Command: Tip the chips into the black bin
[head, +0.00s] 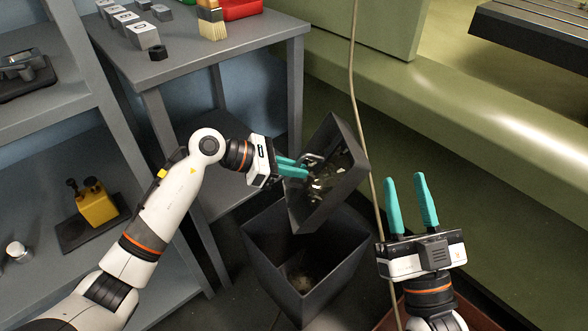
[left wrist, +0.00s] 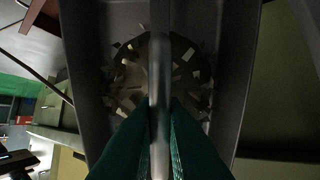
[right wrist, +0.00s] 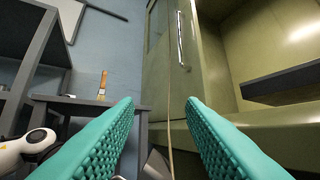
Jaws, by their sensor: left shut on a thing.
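A dark grey box-shaped chip pan (head: 341,173) is tilted steeply above the black bin (head: 265,262) in the head view. My left gripper (head: 300,168) is shut on the pan's handle; the handle (left wrist: 160,90) runs between the teal fingers in the left wrist view. Metal chips (left wrist: 185,70) lie inside the pan. The bin stands upright and open on the floor, with some pale bits (head: 300,280) at its bottom. My right gripper (head: 410,203) is open and empty, to the right of the bin.
A grey table (head: 240,40) with marked blocks, a brush (head: 211,20) and a red tray (head: 240,8) stands behind. A grey shelf with a yellow item (head: 97,205) is at left. A cable (head: 352,80) hangs before the green machine (head: 480,120). A reddish-brown thing shows under my right gripper.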

